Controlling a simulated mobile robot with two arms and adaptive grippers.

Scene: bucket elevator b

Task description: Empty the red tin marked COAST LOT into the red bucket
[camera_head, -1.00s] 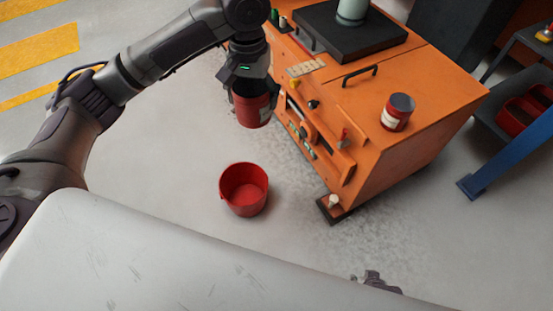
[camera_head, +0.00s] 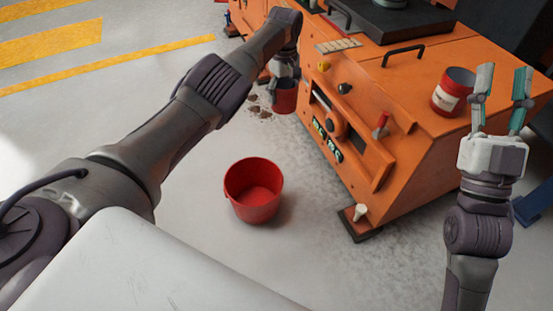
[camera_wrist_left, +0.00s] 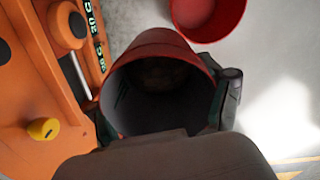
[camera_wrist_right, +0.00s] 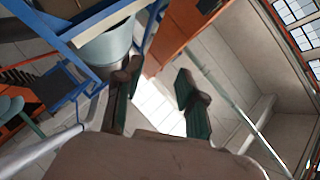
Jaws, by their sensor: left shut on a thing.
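My left gripper (camera_head: 284,74) is shut on a red tin (camera_head: 286,97) beside the orange machine's front. In the left wrist view the tin (camera_wrist_left: 170,42) is open-mouthed, with a dark brownish patch deep inside. The red bucket (camera_head: 240,204) stands upright on the floor, nearer to me than the held tin and apart from it. A second red tin (camera_head: 442,101) with a pale label stands on the orange machine. I cannot read any label. My right gripper (camera_head: 503,98) is open and empty, raised in front of that second tin.
The orange machine (camera_head: 420,160) has knobs, a lever and a handle, close to the held tin. Brown lumps (camera_head: 260,110) lie on the floor near this tin. Grey floor (camera_head: 150,100) is open left of the bucket.

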